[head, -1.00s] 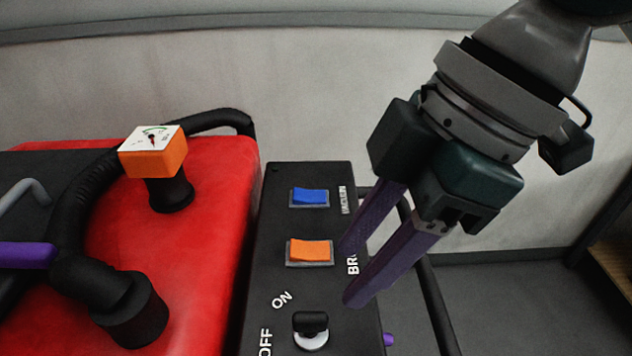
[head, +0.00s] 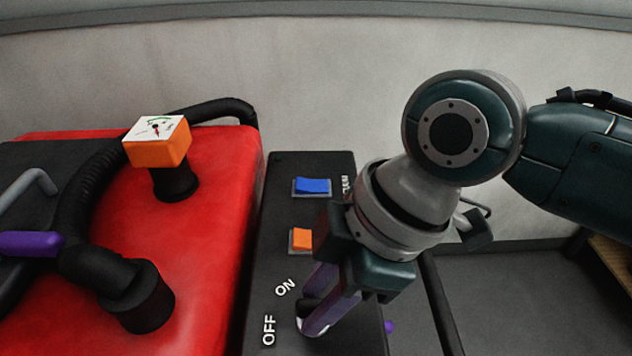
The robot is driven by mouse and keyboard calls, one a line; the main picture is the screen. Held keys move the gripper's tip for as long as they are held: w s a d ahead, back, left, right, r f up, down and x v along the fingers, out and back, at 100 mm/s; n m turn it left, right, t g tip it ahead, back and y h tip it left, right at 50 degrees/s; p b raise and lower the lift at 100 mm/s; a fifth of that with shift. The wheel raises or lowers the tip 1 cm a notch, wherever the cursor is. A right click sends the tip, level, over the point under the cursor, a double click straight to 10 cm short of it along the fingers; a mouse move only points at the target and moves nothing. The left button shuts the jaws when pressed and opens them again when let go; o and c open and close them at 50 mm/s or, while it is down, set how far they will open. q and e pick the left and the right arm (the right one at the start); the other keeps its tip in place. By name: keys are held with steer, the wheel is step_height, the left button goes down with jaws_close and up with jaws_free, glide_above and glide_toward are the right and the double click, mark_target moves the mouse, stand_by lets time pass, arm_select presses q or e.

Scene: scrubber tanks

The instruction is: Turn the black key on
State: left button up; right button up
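The black key (head: 305,306) stands on a pale round base on the dark control panel (head: 268,215), below the "ON" marking and to the right of "OFF". My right gripper (head: 311,310) reaches down over it from the right, with its two purple fingers on either side of the key. The near finger hides much of the key and its base. I cannot tell whether the fingers touch the key or leave a gap. My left gripper is not in view.
A blue switch (head: 312,186) and a partly covered orange switch (head: 300,239) sit farther up the panel. To the left is a red tank (head: 215,230) with an orange gauge (head: 157,150), a black hose (head: 85,180) and a purple bar (head: 28,244).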

jaws_close()
stand_by(0.4)
steer(key=shift+s+r+m+t+p, duration=0.1)
steer(key=shift+r+m+t+p, duration=0.2)
steer(key=shift+m+p, duration=0.8)
steer(key=m+t+p, duration=0.1)
steer(key=m+p, duration=0.3)
steer(key=shift+s+a+t+p, duration=0.1)
steer(key=shift+s+t+p, duration=0.05)
steer(key=shift+t+p, duration=0.25)
steer(key=m+t+h+p, duration=0.1)
steer(key=m+p, duration=0.1)
steer(key=m, duration=0.1)
steer(key=shift+a+f, duration=0.1)
steer(key=shift+f+m+t+h+p, duration=0.15)
steer(key=shift+m+t+h+p, duration=0.3)
steer(key=shift+m, duration=0.95)
